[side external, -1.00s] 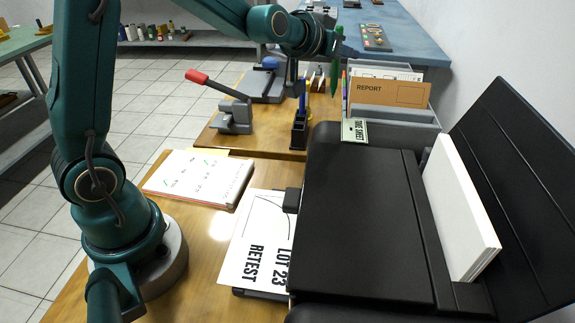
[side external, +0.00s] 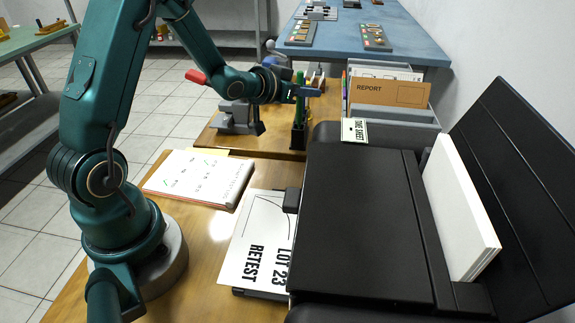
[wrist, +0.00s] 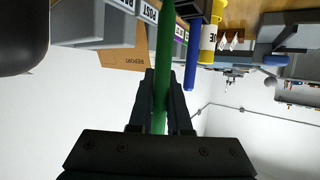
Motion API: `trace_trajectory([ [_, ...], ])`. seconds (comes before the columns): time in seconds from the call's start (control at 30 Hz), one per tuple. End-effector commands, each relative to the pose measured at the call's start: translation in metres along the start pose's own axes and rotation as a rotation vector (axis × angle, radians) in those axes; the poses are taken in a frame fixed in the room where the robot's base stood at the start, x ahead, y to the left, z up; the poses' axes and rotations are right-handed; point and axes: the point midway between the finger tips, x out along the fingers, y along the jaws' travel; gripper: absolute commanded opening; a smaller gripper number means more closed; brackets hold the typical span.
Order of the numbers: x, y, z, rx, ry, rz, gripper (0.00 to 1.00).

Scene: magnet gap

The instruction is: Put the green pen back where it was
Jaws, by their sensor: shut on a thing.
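The green pen (side external: 299,112) is upright in my gripper (side external: 307,91), over the black pen cup (side external: 298,140) in the side view. The pen's lower end meets the cup's rim in that picture; I cannot tell whether it is inside. In the wrist view my gripper (wrist: 162,82) is shut around the green pen (wrist: 165,40), which runs up out of the frame. A blue pen (wrist: 191,68) stands beside it there, and a dark corner of the cup (wrist: 215,8) shows at the top.
A file holder with a REPORT folder (side external: 388,92) stands right of the cup. A grey device with a red handle (side external: 233,118) stands to the left. The black printer (side external: 365,215), a notepad (side external: 200,177) and the LOT 23 RETEST sheet (side external: 257,240) lie nearer.

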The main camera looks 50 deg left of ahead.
Motion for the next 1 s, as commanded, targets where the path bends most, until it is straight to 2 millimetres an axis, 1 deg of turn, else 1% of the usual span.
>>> trace_trajectory([
  [0.2, 0.01, 0.0, 0.025, -0.001, -0.006, 0.0, 0.0],
  [0.3, 0.013, 0.0, 0.034, -0.001, -0.004, -0.002, 0.0],
  [0.77, 0.016, 0.0, 0.04, 0.002, -0.002, -0.002, 0.0],
  [0.8, 0.016, 0.0, 0.04, 0.002, -0.001, -0.002, 0.2],
  [0.87, 0.016, 0.0, 0.04, 0.002, 0.0, -0.002, 0.43],
  [0.9, 0.016, 0.0, 0.039, 0.002, 0.0, -0.002, 0.46],
  [1.0, 0.016, 0.0, 0.039, 0.002, 0.0, -0.002, 0.46],
])
